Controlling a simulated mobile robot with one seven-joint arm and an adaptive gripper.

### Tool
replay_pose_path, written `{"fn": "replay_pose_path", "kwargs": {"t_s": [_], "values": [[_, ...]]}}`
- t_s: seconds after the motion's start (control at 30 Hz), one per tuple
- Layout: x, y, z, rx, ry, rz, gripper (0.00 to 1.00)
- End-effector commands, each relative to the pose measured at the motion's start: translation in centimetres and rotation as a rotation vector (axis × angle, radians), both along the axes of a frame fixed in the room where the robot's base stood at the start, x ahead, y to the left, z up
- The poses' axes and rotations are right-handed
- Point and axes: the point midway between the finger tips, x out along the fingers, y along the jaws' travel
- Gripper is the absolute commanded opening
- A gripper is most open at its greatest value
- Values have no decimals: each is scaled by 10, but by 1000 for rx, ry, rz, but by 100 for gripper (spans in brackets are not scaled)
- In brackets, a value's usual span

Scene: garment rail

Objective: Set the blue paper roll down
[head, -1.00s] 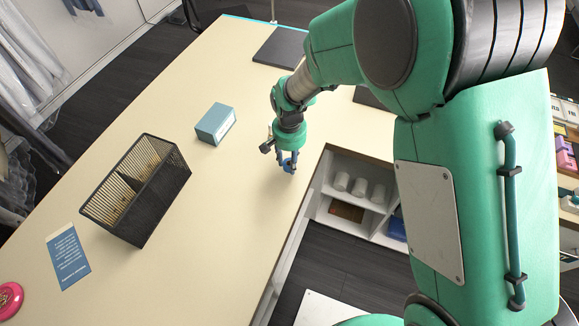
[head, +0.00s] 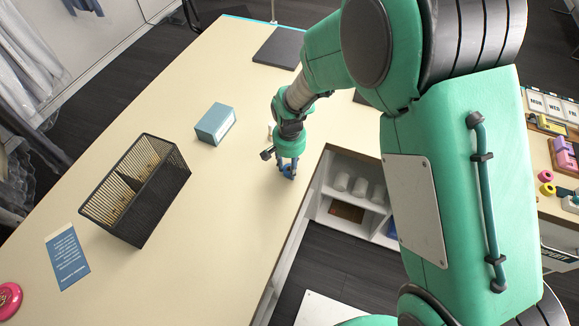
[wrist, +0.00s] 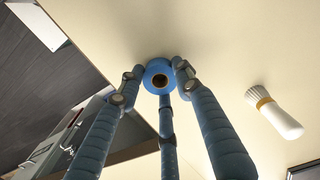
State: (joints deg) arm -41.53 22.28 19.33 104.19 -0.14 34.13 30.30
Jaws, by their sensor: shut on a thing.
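The blue paper roll (wrist: 149,70) is a small blue ring with a dark hollow core in the wrist view. My gripper (wrist: 158,84) has three blue fingers closed around it. In the head view, my gripper (head: 289,172) points down over the cream counter (head: 225,200), near its inner edge. The roll shows there only as a small blue patch (head: 288,170) between the fingertips, mostly hidden. The roll is at or just above the counter surface; I cannot tell whether it touches.
A white brush-like thing (wrist: 275,113) lies on the counter beside my gripper. A teal box (head: 215,124), a black mesh basket (head: 138,190) and a blue card (head: 68,257) are to the left. A shelf with white rolls (head: 350,187) lies below the edge at right.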

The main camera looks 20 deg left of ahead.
Motion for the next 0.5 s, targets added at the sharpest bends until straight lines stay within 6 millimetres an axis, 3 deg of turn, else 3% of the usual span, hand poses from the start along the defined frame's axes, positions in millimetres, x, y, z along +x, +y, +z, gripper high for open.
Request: {"fn": "replay_pose_path", "kwargs": {"t_s": [0.1,0.13,0.2,0.5], "values": [[0,0,-3,0,0,0,14],[0,0,-3,0,0,0,38],[0,0,-3,0,0,0,52],[0,0,-2,0,0,0,53]]}}
